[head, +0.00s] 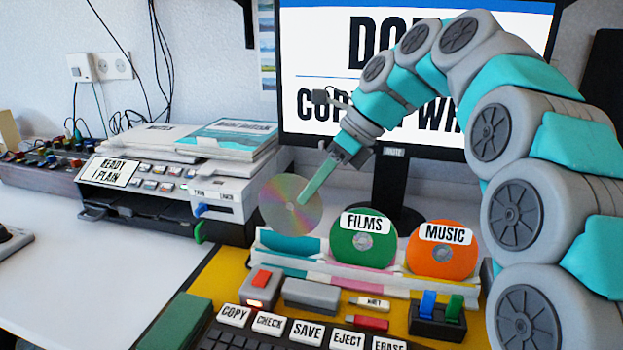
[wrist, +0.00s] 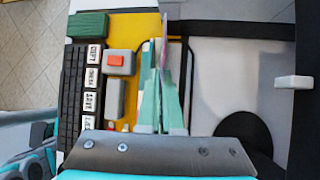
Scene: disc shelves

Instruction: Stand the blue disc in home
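My gripper (head: 304,200) is shut on a disc (head: 283,208), which it holds upright above the left end of the rack. The disc turns a shiny silver face to the head view, so I cannot see a blue side or label. In the wrist view my gripper (wrist: 160,75) pinches the disc (wrist: 164,42), seen nearly edge-on. The low rack (head: 345,280) has a left slot with a teal back (head: 290,244) and no disc standing in it. The green FILMS disc (head: 362,250) and the orange MUSIC disc (head: 442,252) stand in the other slots.
A grey printer (head: 165,190) stands just left of the disc. A monitor (head: 300,60) rises behind the rack. In front are a keyboard (head: 290,330), a red-button box (head: 260,285) and a blue-and-green switch box (head: 438,315).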

